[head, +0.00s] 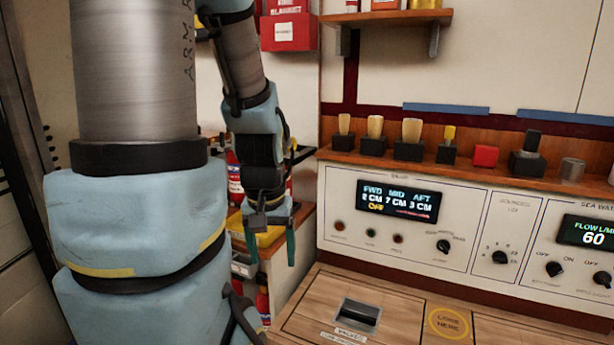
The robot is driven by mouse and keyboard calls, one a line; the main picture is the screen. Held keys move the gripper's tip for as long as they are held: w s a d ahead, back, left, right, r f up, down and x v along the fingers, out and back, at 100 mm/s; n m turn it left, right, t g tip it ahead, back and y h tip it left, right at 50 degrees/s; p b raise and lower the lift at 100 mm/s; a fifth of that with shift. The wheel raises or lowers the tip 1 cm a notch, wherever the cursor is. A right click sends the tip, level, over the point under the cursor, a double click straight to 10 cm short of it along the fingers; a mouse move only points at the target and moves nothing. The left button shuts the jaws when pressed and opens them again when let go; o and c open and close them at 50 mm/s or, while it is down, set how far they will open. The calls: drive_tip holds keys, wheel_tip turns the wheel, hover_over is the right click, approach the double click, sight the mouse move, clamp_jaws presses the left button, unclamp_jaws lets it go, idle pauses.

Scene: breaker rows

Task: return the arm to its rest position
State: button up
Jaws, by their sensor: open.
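My gripper (270,244) hangs at the end of my arm, left of the middle in the head view. Its two greenish fingers point down and stand apart, with nothing seen between them. It is in front of a wooden cabinet side and left of the control panel (455,262), apart from the panel as far as I can tell. Large light-blue and metal links of my own arm fill the left of the view and hide what lies behind them.
The panel carries a lit display (397,201), knobs and a second display (588,231). A wooden shelf (350,158) above holds several small items. A wooden counter (400,318) with a black recessed handle (358,313) lies below. Red extinguishers (236,182) stand behind my arm.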

wheel_tip(320, 180, up, 17)
drive_tip(key=p, duration=1.4)
drive_tip(key=shift+f, duration=0.2)
